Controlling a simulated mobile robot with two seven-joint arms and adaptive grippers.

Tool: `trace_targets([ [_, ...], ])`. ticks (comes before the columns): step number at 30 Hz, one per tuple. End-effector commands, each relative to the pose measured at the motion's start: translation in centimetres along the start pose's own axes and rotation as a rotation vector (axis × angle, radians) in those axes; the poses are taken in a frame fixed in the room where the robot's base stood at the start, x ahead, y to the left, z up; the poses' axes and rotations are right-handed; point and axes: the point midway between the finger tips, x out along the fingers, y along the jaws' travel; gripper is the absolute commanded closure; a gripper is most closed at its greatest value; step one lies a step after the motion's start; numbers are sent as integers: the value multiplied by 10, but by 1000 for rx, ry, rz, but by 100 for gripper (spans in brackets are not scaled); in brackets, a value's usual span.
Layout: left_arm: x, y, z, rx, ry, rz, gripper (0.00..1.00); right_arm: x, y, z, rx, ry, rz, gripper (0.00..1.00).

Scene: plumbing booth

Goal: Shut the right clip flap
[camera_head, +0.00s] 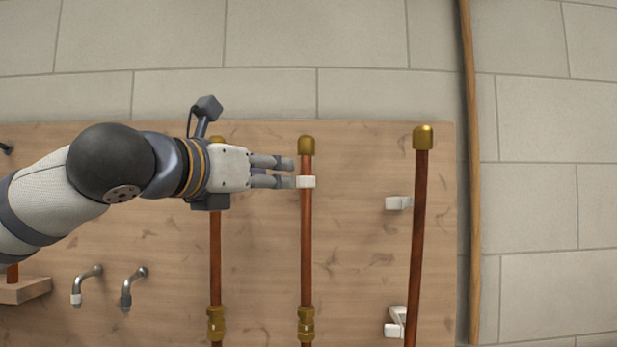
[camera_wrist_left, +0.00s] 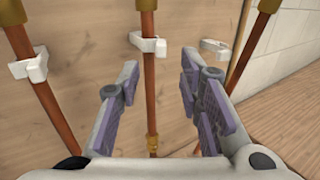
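My left gripper (camera_head: 290,172) comes in from the left in the head view, its fingertips close beside the middle copper pipe (camera_head: 306,240). In the left wrist view the gripper (camera_wrist_left: 158,75) is open and empty, its purple pads well apart. A white clip (camera_head: 306,182) crosses the middle pipe by the fingertips; it also shows in the wrist view (camera_wrist_left: 148,44). Another white clip (camera_head: 399,203) is on the board left of the right pipe (camera_head: 418,240); it looks like an open loop in the wrist view (camera_wrist_left: 214,46). My right gripper is not in view.
The wooden board (camera_head: 260,270) carries a left pipe (camera_head: 215,250) with its own clip (camera_wrist_left: 30,66). A lower white clip (camera_head: 396,325) sits near the right pipe. Two bent metal spouts (camera_head: 88,284) are at lower left. A wooden pole (camera_head: 470,170) stands right of the board.

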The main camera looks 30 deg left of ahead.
Motion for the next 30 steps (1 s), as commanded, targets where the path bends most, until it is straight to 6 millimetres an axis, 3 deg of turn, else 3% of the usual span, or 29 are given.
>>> trace_targets([
  [6,57,0,-2,3,6,1,67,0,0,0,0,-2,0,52],
  [12,87,-1,-1,4,3,-1,67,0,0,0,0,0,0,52],
  [21,93,-1,-1,4,1,-2,67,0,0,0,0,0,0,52],
  [22,93,-1,-1,4,1,-2,69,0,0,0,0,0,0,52],
  [26,92,-1,-1,4,1,-2,98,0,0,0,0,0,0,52],
  [30,92,-1,-1,4,1,-2,100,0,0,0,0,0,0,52],
])
